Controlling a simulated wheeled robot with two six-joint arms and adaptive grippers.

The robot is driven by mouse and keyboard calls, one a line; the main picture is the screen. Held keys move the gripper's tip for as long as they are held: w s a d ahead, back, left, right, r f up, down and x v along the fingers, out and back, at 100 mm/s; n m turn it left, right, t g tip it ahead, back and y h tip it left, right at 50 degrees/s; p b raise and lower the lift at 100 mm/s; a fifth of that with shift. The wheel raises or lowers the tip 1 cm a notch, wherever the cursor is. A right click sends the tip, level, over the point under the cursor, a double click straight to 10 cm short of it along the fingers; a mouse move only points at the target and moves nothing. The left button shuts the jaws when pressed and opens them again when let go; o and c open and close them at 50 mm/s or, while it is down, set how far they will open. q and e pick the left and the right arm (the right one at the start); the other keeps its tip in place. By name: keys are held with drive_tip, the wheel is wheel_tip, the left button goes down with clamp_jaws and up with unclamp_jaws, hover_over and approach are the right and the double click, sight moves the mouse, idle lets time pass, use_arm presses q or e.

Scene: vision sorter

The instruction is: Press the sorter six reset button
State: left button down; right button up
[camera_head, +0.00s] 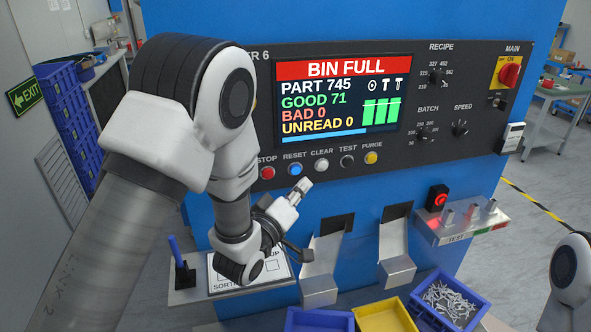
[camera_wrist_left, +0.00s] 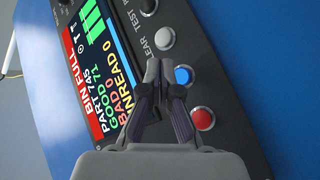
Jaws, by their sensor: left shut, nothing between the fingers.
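The sorter's dark control panel (camera_head: 420,60) has a row of buttons below a screen reading BIN FULL. The blue reset button (camera_head: 295,169) sits between the red stop button (camera_head: 267,172) and the white clear button (camera_head: 321,164). My left gripper (camera_head: 305,184) is shut and empty, just below the reset and clear buttons. In the left wrist view its fingertips (camera_wrist_left: 163,67) point at the panel beside the blue reset button (camera_wrist_left: 183,75), overlapping its edge. I cannot tell whether they touch the panel. My right gripper is out of view.
Test (camera_head: 347,161) and purge (camera_head: 371,157) buttons continue the row to the right. Metal chutes (camera_head: 322,262) stand below the panel, above a blue bin (camera_head: 320,320), a yellow bin (camera_head: 388,316) and a blue bin of parts (camera_head: 480,303). A pen stands upright at lower left.

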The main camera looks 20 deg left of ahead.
sight(307, 166)
use_arm(q)
drive_tip(key=shift+w+a, duration=0.35)
drive_tip(key=shift+w, duration=0.25)
drive_tip(key=shift+w+a, duration=0.35)
drive_tip(key=shift+w, duration=0.2)
idle(0.5)
drive_tip(key=shift+w+a+b, duration=0.25)
drive_tip(key=shift+w+b, duration=0.05)
drive_tip(key=shift+w, duration=0.05)
drive_tip(key=shift+w+a, duration=0.2)
drive_tip(key=shift+w, duration=0.1)
idle(0.8)
drive_tip(key=shift+s+d+b, duration=0.3)
drive_tip(key=shift+s+d, duration=0.2)
drive_tip(key=shift+s, duration=0.2)
